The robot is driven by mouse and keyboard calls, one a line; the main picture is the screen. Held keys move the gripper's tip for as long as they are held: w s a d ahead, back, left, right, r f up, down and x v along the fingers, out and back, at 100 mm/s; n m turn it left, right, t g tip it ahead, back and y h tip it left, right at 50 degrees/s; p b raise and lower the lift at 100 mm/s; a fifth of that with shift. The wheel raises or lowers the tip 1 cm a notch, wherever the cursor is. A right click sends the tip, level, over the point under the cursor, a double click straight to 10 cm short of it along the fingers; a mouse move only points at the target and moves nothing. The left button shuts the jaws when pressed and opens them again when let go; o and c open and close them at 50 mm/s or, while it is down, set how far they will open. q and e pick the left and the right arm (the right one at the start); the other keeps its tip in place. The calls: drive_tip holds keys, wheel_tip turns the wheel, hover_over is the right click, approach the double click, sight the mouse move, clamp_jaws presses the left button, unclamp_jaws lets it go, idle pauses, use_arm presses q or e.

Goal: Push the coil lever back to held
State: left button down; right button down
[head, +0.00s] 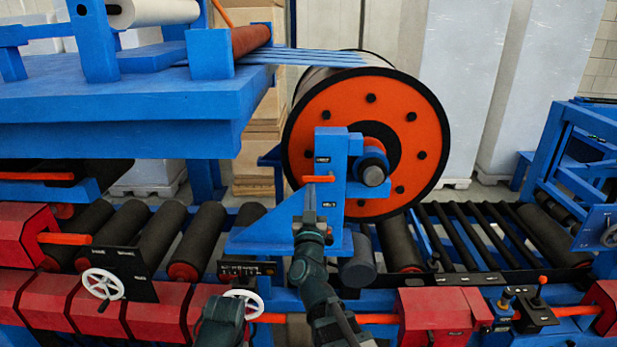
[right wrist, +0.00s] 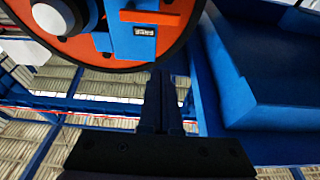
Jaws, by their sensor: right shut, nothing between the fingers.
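The coil lever (head: 319,179) is a short orange bar on the blue upright stand in front of the large orange and black coil (head: 408,95). It lies about level, pointing left. It also shows at the top of the right wrist view (right wrist: 150,17), beside a small dark label plate. My right gripper (head: 309,190) is shut and empty, pointing up just below the lever in the head view. In the right wrist view its fingertips (right wrist: 160,76) are together, with a visible gap to the lever. My left gripper is not in view.
A blue angled bracket (head: 265,236) stands left of my right gripper. Dark rollers (head: 205,236) run along the line, with white handwheels (head: 103,284) and red housings (head: 435,308) in front. Other orange levers show at left. Blue strips (head: 310,57) reach the coil top.

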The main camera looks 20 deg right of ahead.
wheel_tip(320, 180, up, 4)
drive_tip(key=f+p, duration=0.1)
drive_tip(key=p, duration=0.3)
hover_over(310, 179)
drive_tip(key=s, duration=0.2)
drive_tip(key=shift+a+f+b, duration=0.15)
drive_tip(key=shift+f+b, duration=1.75)
drive_tip(key=shift+b, duration=0.45)
drive_tip(key=shift+a, duration=0.15)
